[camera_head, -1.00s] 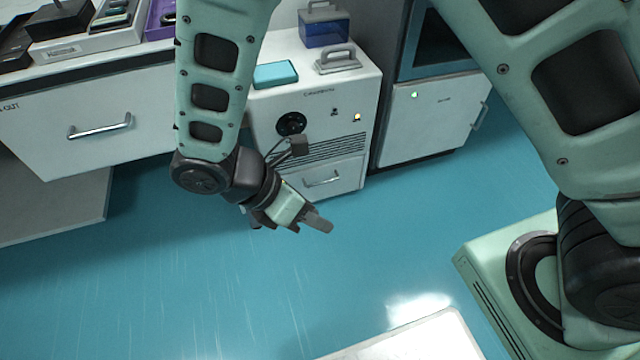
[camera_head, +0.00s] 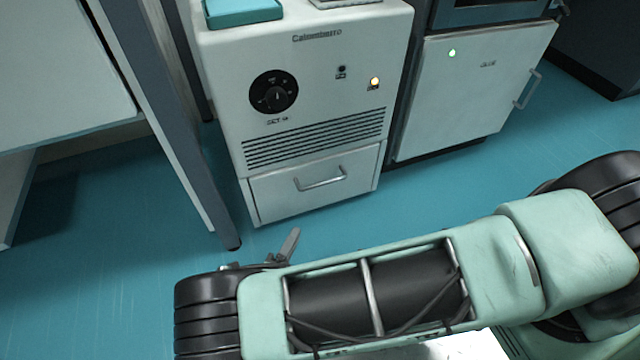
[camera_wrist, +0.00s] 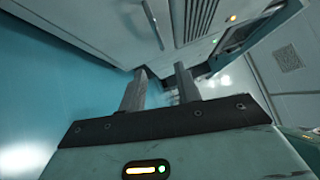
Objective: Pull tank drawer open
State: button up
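The tank drawer (camera_head: 275,197) is the bottom front panel of a white cabinet unit, below a dark vent grille, and looks shut and flush. Its silver bar handle (camera_head: 320,180) is on the front; in the wrist view the handle (camera_wrist: 152,24) shows tilted near the top. In the head view only a grey fingertip of my gripper (camera_head: 289,244) shows behind my arm, below and in front of the drawer. In the wrist view my gripper (camera_wrist: 160,84) has its two fingers apart with nothing between them. The fingers are apart from the handle.
The cabinet unit (camera_head: 225,75) has a black dial (camera_head: 273,92) and a lit yellow lamp. A white-doored unit (camera_head: 470,95) stands close on its right. A table leg (camera_head: 180,140) stands on its left. Blue floor (camera_head: 110,270) in front is clear.

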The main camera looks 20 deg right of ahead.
aim_at(322, 184)
jog(key=shift+b+x, duration=2.8)
jog(key=shift+x, duration=6)
jog(key=shift+w+a+f, duration=0.1)
grip_shut()
